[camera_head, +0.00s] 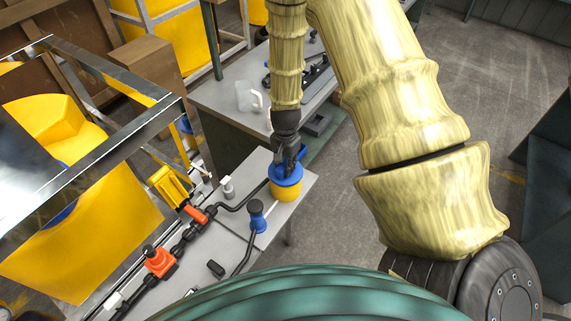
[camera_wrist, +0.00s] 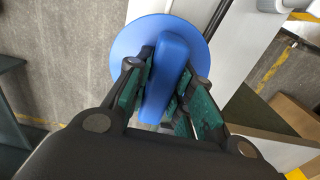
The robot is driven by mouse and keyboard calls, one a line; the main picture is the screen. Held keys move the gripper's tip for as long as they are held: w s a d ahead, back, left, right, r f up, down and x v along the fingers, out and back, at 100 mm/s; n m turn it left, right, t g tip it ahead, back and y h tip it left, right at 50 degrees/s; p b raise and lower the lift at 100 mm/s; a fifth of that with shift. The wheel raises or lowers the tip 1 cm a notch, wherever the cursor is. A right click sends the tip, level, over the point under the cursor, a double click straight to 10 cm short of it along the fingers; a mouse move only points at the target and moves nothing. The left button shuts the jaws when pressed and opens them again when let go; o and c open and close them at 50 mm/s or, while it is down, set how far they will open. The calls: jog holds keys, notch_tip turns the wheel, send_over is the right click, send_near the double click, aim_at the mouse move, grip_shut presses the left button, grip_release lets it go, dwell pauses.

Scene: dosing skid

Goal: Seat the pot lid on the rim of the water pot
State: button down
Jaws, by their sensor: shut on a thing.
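The pot lid (camera_head: 287,175) is a blue disc with an upright bar handle. My gripper (camera_head: 289,157) points down and is shut on that handle. In the wrist view the handle (camera_wrist: 167,78) lies between the two green-padded fingers, and the lid's disc (camera_wrist: 127,45) spreads out beyond them. The water pot (camera_head: 286,194) is yellow and stands near the right corner of the grey skid top. The lid is directly over the pot and hides its rim. I cannot tell whether the lid touches the rim or hangs slightly above it. The pot is hidden in the wrist view.
A blue fitting with a black cap (camera_head: 257,212) stands left of the pot, with black pipe near it. An orange valve (camera_head: 160,262), a yellow pump (camera_head: 169,187) and a white bottle (camera_head: 228,187) are further left. A clear jug (camera_head: 247,96) stands on the bench behind.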

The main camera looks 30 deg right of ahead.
aim_at(285, 162)
jog(key=shift+f, duration=0.5)
jog(key=c, duration=1.2)
grip_release()
jog(key=shift+o, duration=0.2)
jog(key=shift+r, duration=0.1)
notch_tip(285, 162, up, 12)
jog(key=shift+f, duration=0.1)
